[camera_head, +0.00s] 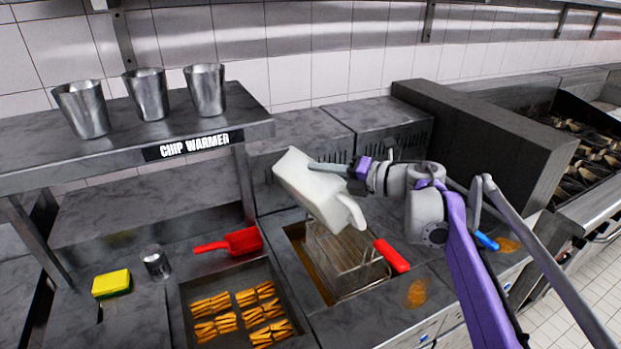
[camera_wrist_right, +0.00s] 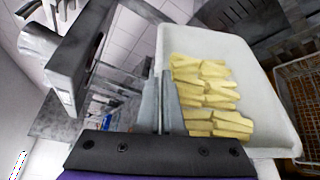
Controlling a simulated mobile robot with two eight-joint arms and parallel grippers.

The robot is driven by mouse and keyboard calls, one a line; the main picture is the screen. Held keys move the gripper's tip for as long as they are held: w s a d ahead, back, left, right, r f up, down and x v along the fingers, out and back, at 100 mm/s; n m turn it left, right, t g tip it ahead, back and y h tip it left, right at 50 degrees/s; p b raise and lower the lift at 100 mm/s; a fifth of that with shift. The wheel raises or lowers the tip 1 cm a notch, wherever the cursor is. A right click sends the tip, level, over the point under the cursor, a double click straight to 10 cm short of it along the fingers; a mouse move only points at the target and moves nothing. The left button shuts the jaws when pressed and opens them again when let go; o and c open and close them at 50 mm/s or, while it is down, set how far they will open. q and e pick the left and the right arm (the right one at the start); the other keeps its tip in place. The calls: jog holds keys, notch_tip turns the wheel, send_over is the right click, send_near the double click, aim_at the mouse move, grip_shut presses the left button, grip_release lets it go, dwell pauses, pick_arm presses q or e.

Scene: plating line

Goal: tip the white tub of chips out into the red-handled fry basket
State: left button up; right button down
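The white tub (camera_head: 308,190) is held in the air, strongly tilted, above the fry basket in the head view. My right gripper (camera_head: 328,168) is shut on the tub's rim. In the wrist view its fingers (camera_wrist_right: 158,105) pinch the tub's wall, and pale chips (camera_wrist_right: 208,97) lie inside the tub (camera_wrist_right: 262,75). The wire fry basket (camera_head: 345,262) with its red handle (camera_head: 391,256) sits in the fryer well just below the tub, which hides part of it. Its mesh also shows at the right of the wrist view (camera_wrist_right: 302,95). My left gripper is not in view.
A tray of golden chips (camera_head: 185,290), a red scoop (camera_head: 232,242), a metal shaker (camera_head: 155,262) and a yellow sponge (camera_head: 111,283) are to the left. The chip warmer shelf (camera_head: 120,147) carries metal cups. A blue handle (camera_head: 487,241) shows behind my right arm.

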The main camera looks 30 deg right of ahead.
pick_arm(q)
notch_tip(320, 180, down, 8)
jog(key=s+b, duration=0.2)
jog(key=b, duration=0.3)
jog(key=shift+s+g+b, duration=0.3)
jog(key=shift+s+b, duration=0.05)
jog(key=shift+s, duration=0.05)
pick_arm(e)
jog(key=w+d+f+m+t+y, duration=0.1)
jog(key=d+f+m+t, duration=0.2)
jog(key=d+m, duration=0.6)
jog(key=shift+w+d+f+m+y, duration=0.2)
jog(key=shift+d+m+y, duration=0.1)
jog(key=shift+d, duration=2.45)
